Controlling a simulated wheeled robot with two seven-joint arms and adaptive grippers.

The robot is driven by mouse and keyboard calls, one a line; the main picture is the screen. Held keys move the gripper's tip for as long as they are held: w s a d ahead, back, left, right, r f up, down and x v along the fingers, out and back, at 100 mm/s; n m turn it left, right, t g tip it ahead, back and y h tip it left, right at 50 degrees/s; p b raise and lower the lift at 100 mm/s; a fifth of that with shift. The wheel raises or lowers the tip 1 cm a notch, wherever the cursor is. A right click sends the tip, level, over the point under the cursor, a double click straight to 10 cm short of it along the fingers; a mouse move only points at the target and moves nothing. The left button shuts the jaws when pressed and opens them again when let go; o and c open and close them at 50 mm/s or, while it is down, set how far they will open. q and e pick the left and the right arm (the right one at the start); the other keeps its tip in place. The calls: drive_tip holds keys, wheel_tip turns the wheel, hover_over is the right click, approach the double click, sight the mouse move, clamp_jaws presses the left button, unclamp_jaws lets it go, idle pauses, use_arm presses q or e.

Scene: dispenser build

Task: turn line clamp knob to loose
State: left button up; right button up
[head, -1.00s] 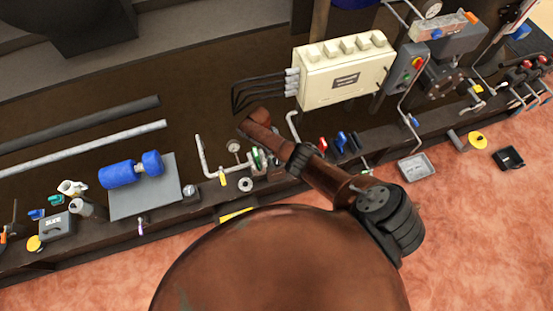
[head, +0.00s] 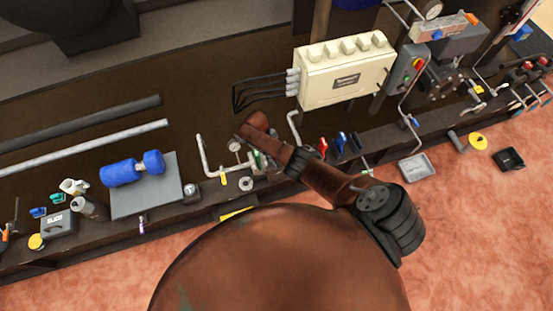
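My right arm reaches from the lower right up to the left, over the pipework in the middle of the bench. Its far end hides part of the fittings, and no gripper fingers show there. My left gripper is not in view. I cannot pick out the line clamp knob for certain. Beneath the arm a green round fitting (head: 258,159) is partly covered. A bent silver pipe (head: 203,158) and a small gauge (head: 234,146) stand just left of it.
A cream junction box (head: 345,75) with black cables stands behind the arm. Blue and red levers (head: 341,141) are to its right. A blue cylinder assembly (head: 132,168) lies on a grey plate (head: 146,200) at left. A grey tray (head: 416,166) is on the reddish floor.

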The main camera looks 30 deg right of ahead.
drive_tip(key=o, duration=0.4)
drive_tip(key=shift+w, duration=0.1)
drive_tip(key=shift+o, duration=0.2)
drive_tip(key=v, duration=1.2)
drive_tip(key=shift+a, duration=0.1)
